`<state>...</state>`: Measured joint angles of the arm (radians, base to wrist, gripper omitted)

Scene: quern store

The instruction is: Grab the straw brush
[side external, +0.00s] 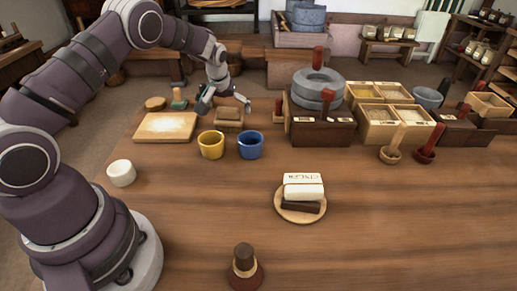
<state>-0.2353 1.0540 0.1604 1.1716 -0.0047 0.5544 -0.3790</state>
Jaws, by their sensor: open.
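My gripper (225,104) is open, pointing down at the back of the table, with its two fingers spread wide. Below and between the fingers is a small tan block-like thing (229,113) on a wooden base; it may be the straw brush, but it is too small and partly covered to tell. I cannot tell whether the fingers touch it. To its left stands a small green-topped piece (179,95), with a round brown lid-like thing (155,103) farther left. No other thing is clearly a straw brush.
A yellow cup (211,145) and blue cup (250,145) stand just in front of the gripper. A pale board (166,126) lies left. Stacked grey stones (318,83) and wooden boxes (385,132) fill the right. The front table is mostly clear around a round plate (290,212).

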